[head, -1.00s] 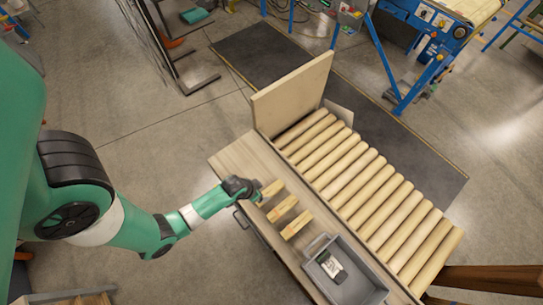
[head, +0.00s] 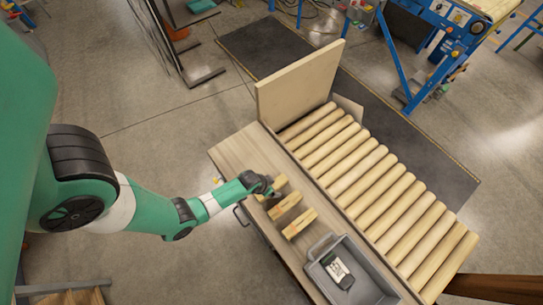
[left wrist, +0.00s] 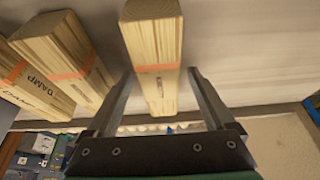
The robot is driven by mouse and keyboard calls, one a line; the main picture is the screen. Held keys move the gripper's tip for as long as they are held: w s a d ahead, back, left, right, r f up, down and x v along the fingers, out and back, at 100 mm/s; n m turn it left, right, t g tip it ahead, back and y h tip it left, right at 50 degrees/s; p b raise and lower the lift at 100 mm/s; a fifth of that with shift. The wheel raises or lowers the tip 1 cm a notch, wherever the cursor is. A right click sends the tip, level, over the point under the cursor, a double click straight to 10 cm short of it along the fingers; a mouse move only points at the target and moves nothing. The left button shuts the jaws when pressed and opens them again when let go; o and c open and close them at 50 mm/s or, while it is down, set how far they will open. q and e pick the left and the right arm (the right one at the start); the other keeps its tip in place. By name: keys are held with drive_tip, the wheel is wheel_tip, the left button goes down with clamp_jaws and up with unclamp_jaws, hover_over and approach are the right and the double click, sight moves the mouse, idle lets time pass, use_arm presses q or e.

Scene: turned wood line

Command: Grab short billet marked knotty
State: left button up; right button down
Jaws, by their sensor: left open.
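Three short wooden billets lie side by side on the bench: a far one (head: 281,184), a middle one (head: 285,206) and a near one (head: 299,223). My left gripper (head: 272,191) is at the far billet, open. In the left wrist view, one billet with an orange band (left wrist: 158,85) lies between the open fingers of the left gripper (left wrist: 161,75), with a visible gap at each side. Its small marking is unreadable. Two banded billets at the left (left wrist: 68,60) (left wrist: 30,80) read "DAMP". My right gripper is not in view.
The bench's far-left corner (head: 235,153) is clear.

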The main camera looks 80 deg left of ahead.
use_arm(q)
clamp_jaws()
idle(0.4)
drive_tip(key=r+p, duration=0.2)
drive_tip(key=r, duration=0.2)
drive_tip(key=shift+s+r+p, duration=0.4)
drive_tip(key=s+r+p, duration=0.2)
drive_tip(key=r+p, duration=0.1)
drive_tip(key=s+r+p, duration=0.2)
drive_tip(key=shift+s+d+r, duration=0.1)
drive_tip(key=shift+d+r, duration=0.1)
drive_tip(key=shift+d, duration=0.15)
drive_tip(key=s+d+r+p, duration=0.1)
drive_tip(key=s+r, duration=0.1)
drive_tip(key=s, duration=0.7)
drive_tip(key=shift+d+r, duration=0.2)
drive_tip(key=shift+r, duration=0.2)
